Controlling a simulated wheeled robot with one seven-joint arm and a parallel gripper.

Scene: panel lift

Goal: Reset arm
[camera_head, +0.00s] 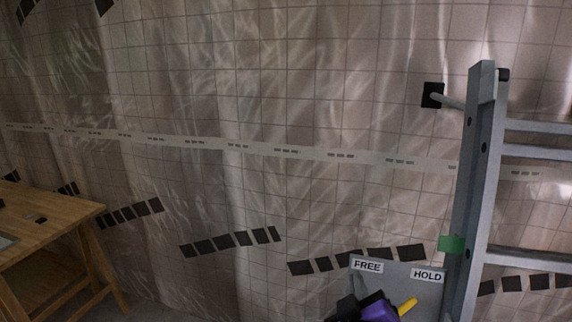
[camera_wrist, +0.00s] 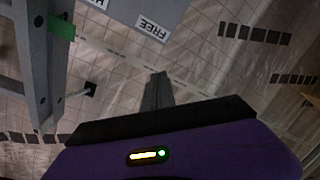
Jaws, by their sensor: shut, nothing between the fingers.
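My gripper (camera_head: 359,284) is low in the head view, in front of a grey panel (camera_head: 432,296). Its purple body is partly cut off by the bottom edge. In the wrist view its fingers (camera_wrist: 157,92) are together with nothing between them. The panel carries a FREE label (camera_head: 367,265) on its left and a HOLD label (camera_head: 428,274) on its right. A yellow bar (camera_head: 407,306) shows beside the purple body, tilted up to the right below HOLD; its lower end is hidden. The panel also shows in the wrist view (camera_wrist: 165,14), upside down.
A metal ladder-like frame (camera_head: 478,180) with a green patch (camera_head: 451,244) stands right of the panel. A wooden table (camera_head: 60,235) is at the left. A tiled wall with a pale stripe lies behind. The space between table and panel looks clear.

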